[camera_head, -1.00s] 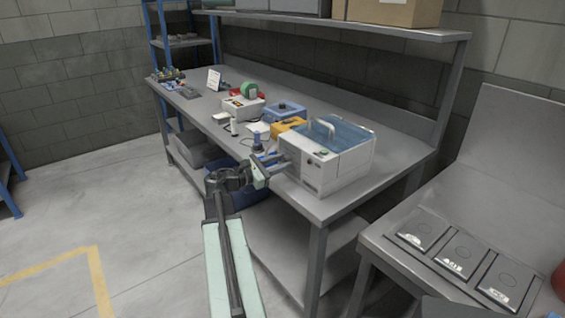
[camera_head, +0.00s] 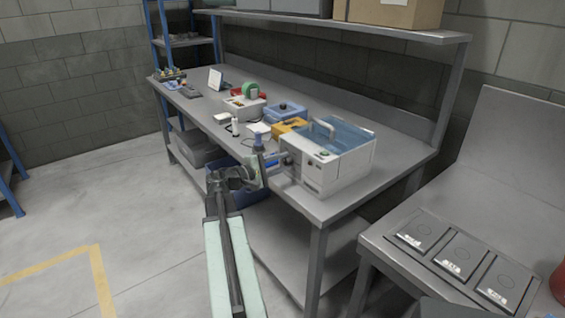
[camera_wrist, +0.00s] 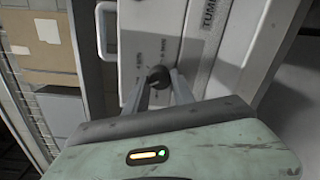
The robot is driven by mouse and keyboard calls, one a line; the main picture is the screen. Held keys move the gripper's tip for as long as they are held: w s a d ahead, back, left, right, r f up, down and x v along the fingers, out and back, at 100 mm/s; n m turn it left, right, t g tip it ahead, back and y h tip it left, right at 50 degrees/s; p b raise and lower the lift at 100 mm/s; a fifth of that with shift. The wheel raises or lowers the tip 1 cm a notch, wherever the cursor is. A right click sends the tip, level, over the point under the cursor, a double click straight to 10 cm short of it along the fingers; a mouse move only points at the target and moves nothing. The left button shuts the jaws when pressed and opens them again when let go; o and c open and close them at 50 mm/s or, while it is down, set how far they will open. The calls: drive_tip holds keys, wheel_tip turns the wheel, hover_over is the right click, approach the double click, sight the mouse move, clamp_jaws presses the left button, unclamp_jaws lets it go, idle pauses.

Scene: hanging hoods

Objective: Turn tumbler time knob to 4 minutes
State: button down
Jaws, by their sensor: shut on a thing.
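The tumbler (camera_head: 325,160) is a white box with a blue clear lid and a handle, near the right end of the workbench. In the wrist view its white front panel (camera_wrist: 200,40) shows sideways, with part of the word "TUM" readable. A small dark round time knob (camera_wrist: 158,77) sits on this panel, with small print beside it too blurred to read. My gripper (camera_wrist: 159,88) is shut on the knob, one finger on each side. In the head view my gripper (camera_head: 279,162) reaches the tumbler's front; the knob is hidden there.
A side table (camera_head: 400,262) with three flat plates is at right. Open floor lies at left.

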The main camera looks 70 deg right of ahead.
drive_tip(key=m, duration=0.6)
drive_tip(key=shift+s+a, duration=0.15)
drive_tip(key=m, duration=0.5)
drive_tip(key=shift+t, duration=0.3)
drive_tip(key=shift+m, duration=0.4)
drive_tip(key=shift+r, duration=0.1)
drive_tip(key=c, duration=1.1)
unclamp_jaws()
drive_tip(key=shift+o, duration=0.2)
drive_tip(key=v, duration=0.7)
drive_tip(key=shift+a+p, duration=0.3)
drive_tip(key=shift+a, duration=0.05)
